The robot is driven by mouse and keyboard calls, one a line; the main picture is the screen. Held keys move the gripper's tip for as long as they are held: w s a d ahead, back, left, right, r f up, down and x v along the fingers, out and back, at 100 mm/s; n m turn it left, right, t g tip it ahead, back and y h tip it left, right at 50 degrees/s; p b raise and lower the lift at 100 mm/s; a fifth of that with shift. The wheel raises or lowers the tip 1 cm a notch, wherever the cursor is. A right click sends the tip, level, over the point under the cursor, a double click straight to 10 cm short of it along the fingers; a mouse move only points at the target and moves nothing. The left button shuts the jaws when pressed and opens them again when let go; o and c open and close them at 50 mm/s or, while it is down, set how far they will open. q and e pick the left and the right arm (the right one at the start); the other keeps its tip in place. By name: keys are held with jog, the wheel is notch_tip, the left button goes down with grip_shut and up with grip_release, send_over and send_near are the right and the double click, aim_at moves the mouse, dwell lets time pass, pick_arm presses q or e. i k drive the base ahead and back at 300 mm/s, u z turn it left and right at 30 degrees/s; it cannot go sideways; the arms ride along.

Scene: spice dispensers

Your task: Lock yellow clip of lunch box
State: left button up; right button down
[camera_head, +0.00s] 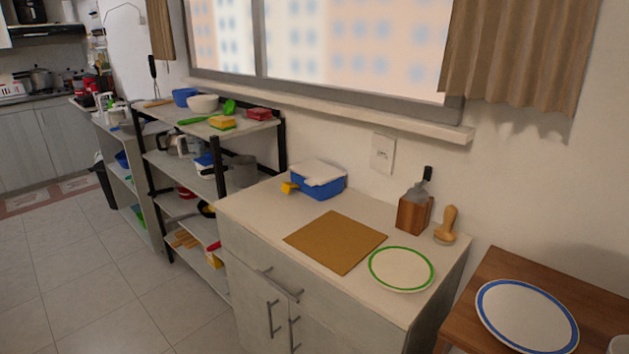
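The lunch box (321,186) is blue with a white lid (316,172). It stands at the back left of the white cabinet top, near the wall. Its yellow clip (289,188) sticks out from the left side of the box and looks swung outward, away from the lid. The far side of the box is hidden. Neither of my grippers shows in the head view.
On the cabinet top (258,208) are a brown board (335,241), a green-rimmed plate (401,268), a wooden utensil holder (414,214) and a wooden tool (446,226). A shelf rack (282,138) stands left; a wooden table (497,262) stands right. Floor at left is clear.

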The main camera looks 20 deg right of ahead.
aim_at(286, 187)
jog(key=u, duration=1.75)
jog(key=i, duration=2.05)
jog(key=z, duration=3.2)
